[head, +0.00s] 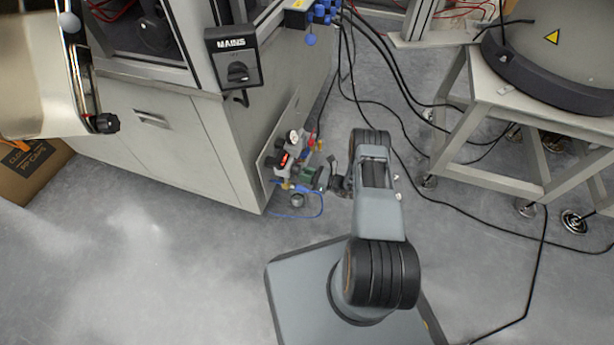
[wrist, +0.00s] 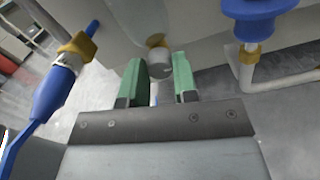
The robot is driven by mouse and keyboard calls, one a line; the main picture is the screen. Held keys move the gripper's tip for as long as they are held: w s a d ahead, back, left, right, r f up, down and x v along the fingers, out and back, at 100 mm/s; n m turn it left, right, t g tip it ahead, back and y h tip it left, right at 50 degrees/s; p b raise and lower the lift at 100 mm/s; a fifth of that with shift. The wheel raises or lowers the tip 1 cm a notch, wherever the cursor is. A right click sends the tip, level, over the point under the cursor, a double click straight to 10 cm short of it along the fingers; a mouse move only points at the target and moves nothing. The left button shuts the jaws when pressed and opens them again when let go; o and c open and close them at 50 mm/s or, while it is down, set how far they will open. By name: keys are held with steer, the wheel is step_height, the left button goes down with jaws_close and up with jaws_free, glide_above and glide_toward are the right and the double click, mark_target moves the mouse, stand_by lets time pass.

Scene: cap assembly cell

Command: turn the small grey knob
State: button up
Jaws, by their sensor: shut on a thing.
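My gripper (wrist: 160,80) shows in the wrist view with two green fingers, one on each side of a small grey knob (wrist: 158,68). The jaws are shut on this knob. It has a brass collar behind it and sits against a pale, rounded body. In the head view my gripper (head: 308,177) is low at the side of the cabinet, among the fittings of a small panel. The knob cannot be made out there.
A blue fitting with a brass nut (wrist: 73,53) is left of the fingers, and a blue knob (wrist: 258,15) is on the right. A grey cabinet (head: 215,135) stands beside the panel. Black cables (head: 400,105) cross the floor near a white stand (head: 475,100). The front-left floor is clear.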

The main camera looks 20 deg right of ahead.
steer(key=shift+s, duration=0.15)
steer(key=o, duration=0.9)
steer(key=shift+o, duration=0.2)
steer(key=p+v, duration=0.2)
steer(key=v, duration=1.1)
steer(key=shift+s+d, duration=0.2)
steer(key=shift+d, duration=0.1)
